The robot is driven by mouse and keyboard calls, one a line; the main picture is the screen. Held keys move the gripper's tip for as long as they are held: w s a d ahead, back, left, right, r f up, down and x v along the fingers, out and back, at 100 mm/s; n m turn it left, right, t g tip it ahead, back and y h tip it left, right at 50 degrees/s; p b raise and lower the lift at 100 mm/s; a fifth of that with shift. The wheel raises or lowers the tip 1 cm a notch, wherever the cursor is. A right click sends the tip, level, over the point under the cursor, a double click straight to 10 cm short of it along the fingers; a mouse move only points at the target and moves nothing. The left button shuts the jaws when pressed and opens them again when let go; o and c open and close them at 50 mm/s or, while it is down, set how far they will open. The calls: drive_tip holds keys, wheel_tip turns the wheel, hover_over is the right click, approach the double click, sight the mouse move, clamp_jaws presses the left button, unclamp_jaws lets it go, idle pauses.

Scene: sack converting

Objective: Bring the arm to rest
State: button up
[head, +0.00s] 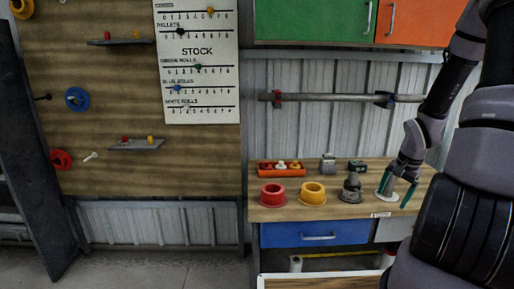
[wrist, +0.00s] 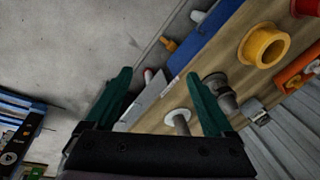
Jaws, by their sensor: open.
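My arm (head: 463,170) reaches down from the upper right in the head view. My gripper (head: 396,190) has teal fingers that stand apart over the right end of the wooden workbench (head: 325,213). In the wrist view my gripper (wrist: 157,77) is open with nothing held between its fingers. A white flanged piece with a stem (wrist: 178,120) shows beyond the fingers, nearer the right one. In the head view its white flange (head: 386,196) is at the gripper and partly hidden by it. I cannot tell whether they touch.
Red (head: 272,194) and yellow (head: 312,193) flanged rings and a dark grey fitting (head: 351,189) stand left of the gripper. An orange tray (head: 281,169) is behind. A rail (head: 340,98) and green (head: 312,20) and orange (head: 418,22) cabinets are above.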

drive_tip(key=s+a+r+n+t+h, duration=0.15)
drive_tip(key=a+r, duration=0.25)
drive_tip(key=r, duration=0.7)
drive_tip(key=s+a+r+n, duration=0.2)
drive_tip(key=a+r, duration=0.3)
drive_tip(key=r, duration=0.5)
drive_tip(key=s+a+r+n+t+y, duration=0.3)
drive_tip(key=s+a+r, duration=0.7)
drive_tip(key=s+r, duration=0.2)
drive_tip(key=shift+r, duration=0.2)
